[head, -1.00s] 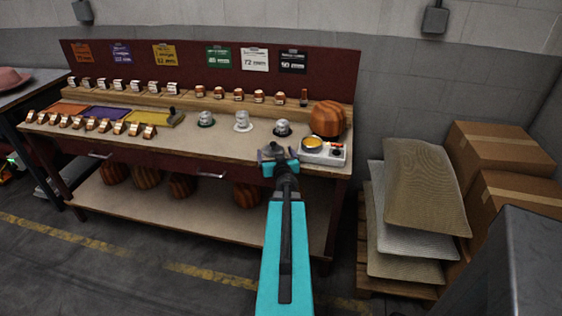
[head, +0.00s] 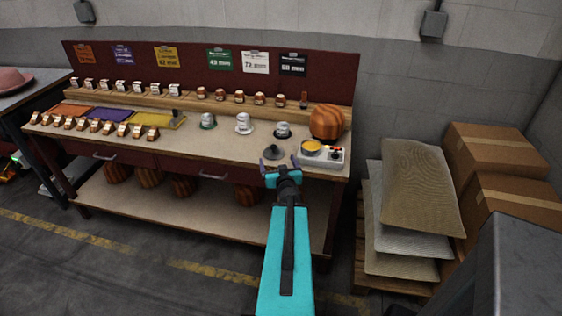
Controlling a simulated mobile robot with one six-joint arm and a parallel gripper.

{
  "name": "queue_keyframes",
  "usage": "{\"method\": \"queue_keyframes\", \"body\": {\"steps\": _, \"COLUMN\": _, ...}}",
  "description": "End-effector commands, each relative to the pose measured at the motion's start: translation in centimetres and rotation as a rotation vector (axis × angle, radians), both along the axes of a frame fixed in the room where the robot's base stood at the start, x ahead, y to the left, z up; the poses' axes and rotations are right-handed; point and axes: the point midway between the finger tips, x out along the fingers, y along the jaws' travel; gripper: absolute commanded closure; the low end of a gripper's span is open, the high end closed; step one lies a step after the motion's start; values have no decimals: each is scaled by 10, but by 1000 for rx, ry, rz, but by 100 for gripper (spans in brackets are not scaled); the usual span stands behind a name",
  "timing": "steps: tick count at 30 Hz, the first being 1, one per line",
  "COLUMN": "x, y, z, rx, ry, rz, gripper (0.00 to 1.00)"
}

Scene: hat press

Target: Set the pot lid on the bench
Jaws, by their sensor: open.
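The pot lid (head: 273,153) is a dark grey disc with a small knob. It lies flat on the bench (head: 225,145) near the front edge, left of the pot. The pot (head: 311,146) is uncovered, with a yellow-orange inside, and stands on a light grey heater box (head: 335,158). My gripper (head: 280,161) is open and empty, just in front of the lid, with its two fingertips spread apart. Whether a fingertip touches the lid I cannot tell.
A brown wooden block (head: 326,121) stands behind the pot. Three small silver domed pieces on bases stand behind and left of the lid, including a white-based one (head: 243,123). Bare bench top lies left of the lid. Stacked sacks (head: 420,185) and cartons stand at right.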

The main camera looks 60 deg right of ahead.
Motion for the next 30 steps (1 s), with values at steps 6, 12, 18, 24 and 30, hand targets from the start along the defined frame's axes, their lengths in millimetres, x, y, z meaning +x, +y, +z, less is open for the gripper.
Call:
{"method": "queue_keyframes", "body": {"steps": 6, "x": -4, "y": 4, "z": 4, "rx": 1, "ry": -1, "rz": 1, "gripper": 11}}
{"method": "queue_keyframes", "body": {"steps": 12, "x": -8, "y": 10, "z": 5, "rx": 2, "ry": -1, "rz": 3, "gripper": 11}}
{"method": "queue_keyframes", "body": {"steps": 18, "x": -12, "y": 15, "z": 6, "rx": 3, "ry": 0, "rz": 3, "gripper": 11}}
{"method": "queue_keyframes", "body": {"steps": 24, "x": -17, "y": 20, "z": 7, "rx": 2, "ry": -1, "rz": 1, "gripper": 11}}
{"method": "queue_keyframes", "body": {"steps": 30, "x": -21, "y": 24, "z": 8, "rx": -1, "ry": -2, "rz": -2, "gripper": 11}}
